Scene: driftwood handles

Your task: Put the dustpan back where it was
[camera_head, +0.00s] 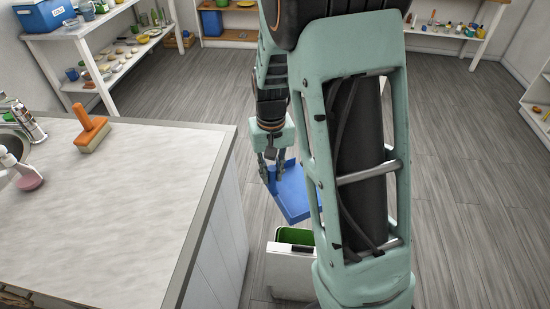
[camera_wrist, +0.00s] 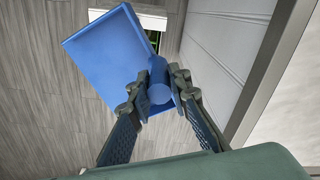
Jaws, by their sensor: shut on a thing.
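The blue dustpan (camera_head: 291,193) hangs in the air beside the counter's right side in the head view, partly hidden behind my arm. My gripper (camera_head: 270,167) is shut on its handle. In the wrist view the dustpan (camera_wrist: 103,52) spreads out to the upper left, and its round blue handle (camera_wrist: 160,88) sits between the two fingers of my gripper (camera_wrist: 162,92). The pan looks empty.
A white bin (camera_head: 287,272) with a green inside stands on the floor below the dustpan. Loaded shelves (camera_head: 66,38) line the walls. Grey floor (camera_head: 460,190) is clear at right.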

